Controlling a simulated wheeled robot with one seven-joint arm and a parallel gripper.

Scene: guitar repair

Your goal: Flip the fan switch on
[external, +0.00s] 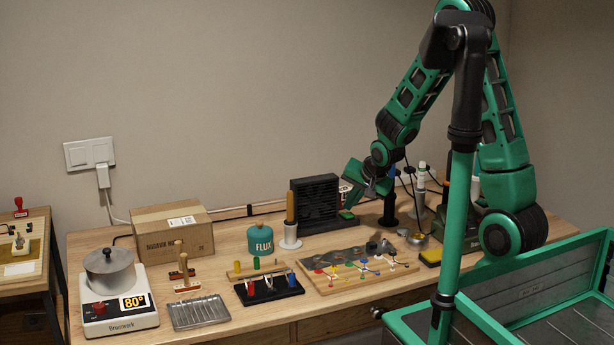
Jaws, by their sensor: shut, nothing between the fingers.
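The fan (316,203) is a black, box-shaped unit with a slatted front, standing upright toward the back of the wooden workbench. My gripper (347,213) is shut and empty. It reaches down from the right, with its fingertips low by the fan's right front edge. I cannot tell whether they touch the fan. The fan's switch cannot be made out; it is either too small or hidden by my gripper.
The bench (245,322) is crowded. A white holder with a brown stick (291,212) stands left of the fan. The flux jar (261,238) and cardboard box (171,230) are farther left. A wooden board with coloured parts (355,270) lies in front.

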